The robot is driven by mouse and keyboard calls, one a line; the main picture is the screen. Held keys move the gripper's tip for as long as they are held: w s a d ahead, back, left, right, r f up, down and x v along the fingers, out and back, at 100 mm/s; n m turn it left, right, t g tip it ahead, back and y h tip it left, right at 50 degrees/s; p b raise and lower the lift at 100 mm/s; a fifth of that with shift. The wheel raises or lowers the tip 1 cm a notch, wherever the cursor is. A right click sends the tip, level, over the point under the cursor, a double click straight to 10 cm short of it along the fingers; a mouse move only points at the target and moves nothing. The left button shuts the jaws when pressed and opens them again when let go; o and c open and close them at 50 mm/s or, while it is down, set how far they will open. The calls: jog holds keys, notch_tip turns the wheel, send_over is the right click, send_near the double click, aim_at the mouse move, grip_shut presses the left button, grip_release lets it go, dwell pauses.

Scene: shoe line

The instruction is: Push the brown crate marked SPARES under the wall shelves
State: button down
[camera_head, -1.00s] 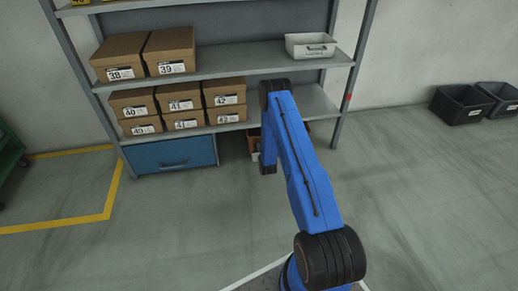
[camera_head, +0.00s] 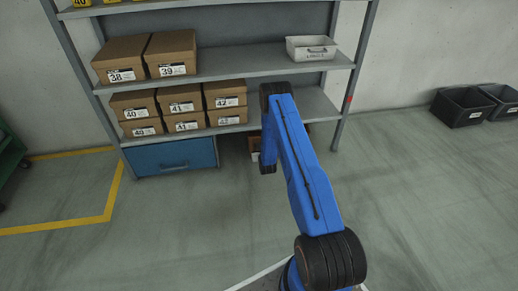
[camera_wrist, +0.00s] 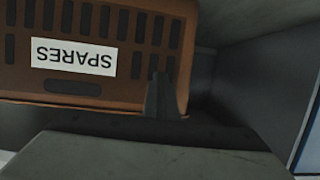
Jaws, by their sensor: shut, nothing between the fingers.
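The brown crate (camera_wrist: 20,60) fills the upper left of the wrist view, where its white SPARES label (camera_wrist: 74,57) appears upside down. Only a small part of the crate (camera_head: 254,147) shows in the head view, under the lowest shelf board (camera_head: 300,112) and mostly behind my blue arm. My gripper (camera_wrist: 162,78) is shut and empty in the wrist view. Its fingers overlap the slotted front of the crate, to the right of the label; I cannot tell whether they touch it. The gripper is hidden in the head view.
A blue drawer unit (camera_head: 172,158) stands under the shelf, left of the crate. Shoe boxes (camera_head: 183,122) and a pale bin (camera_head: 311,48) stand on the shelves above. Dark bins (camera_head: 462,106) stand at the right wall. The floor in front is clear.

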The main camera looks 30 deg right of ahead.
jog(key=shift+w+d, duration=0.2)
jog(key=shift+w, duration=0.4)
jog(key=shift+w+d, duration=0.15)
jog(key=shift+w, duration=0.4)
jog(key=shift+s, duration=0.1)
jog(key=shift+s+a, duration=0.25)
jog(key=shift+s, duration=0.45)
jog(key=shift+s+a, duration=0.2)
jog(key=shift+s, duration=0.45)
jog(key=s+a, duration=0.2)
jog(key=s, duration=0.5)
jog(key=shift+s, duration=0.35)
jog(key=shift+a, duration=0.1)
